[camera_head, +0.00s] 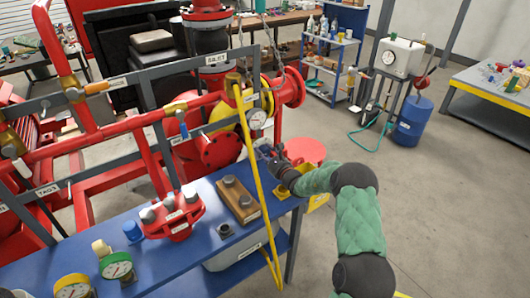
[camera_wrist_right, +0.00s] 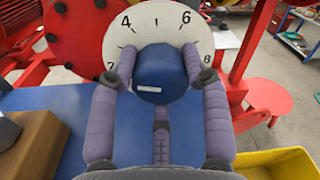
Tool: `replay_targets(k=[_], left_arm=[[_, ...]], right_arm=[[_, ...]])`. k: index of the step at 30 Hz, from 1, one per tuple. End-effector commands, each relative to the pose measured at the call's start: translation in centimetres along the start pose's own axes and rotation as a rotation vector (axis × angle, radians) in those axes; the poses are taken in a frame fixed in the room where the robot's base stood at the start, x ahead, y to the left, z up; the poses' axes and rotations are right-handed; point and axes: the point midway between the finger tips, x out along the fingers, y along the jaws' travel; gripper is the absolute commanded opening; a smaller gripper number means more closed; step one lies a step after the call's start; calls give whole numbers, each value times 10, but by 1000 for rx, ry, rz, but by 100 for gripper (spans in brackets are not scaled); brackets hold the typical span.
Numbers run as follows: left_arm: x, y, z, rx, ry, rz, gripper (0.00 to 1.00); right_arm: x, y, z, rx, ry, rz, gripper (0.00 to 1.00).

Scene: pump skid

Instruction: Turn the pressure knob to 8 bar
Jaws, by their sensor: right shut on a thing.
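The pressure knob (camera_wrist_right: 162,73) is a blue cylinder with a short white mark on its face, at lower left. It sits before a round white dial (camera_wrist_right: 150,22) with the numbers 4 and 6 readable; lower numbers are partly covered. My right gripper (camera_wrist_right: 158,62) is shut on the knob, one finger on each side. My left gripper is not in view.
A yellow line (camera_head: 259,200) runs down beside my gripper. A yellow bin (camera_wrist_right: 272,166) and red round stool (camera_wrist_right: 268,97) stand right. Open floor lies right.

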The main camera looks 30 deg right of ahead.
Motion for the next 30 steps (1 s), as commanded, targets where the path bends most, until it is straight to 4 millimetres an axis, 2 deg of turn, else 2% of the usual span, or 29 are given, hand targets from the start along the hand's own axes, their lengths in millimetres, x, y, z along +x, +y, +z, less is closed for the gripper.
replay_targets(k=[30], left_arm=[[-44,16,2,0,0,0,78]], right_arm=[[1,-4,3,962,28,30,15]])
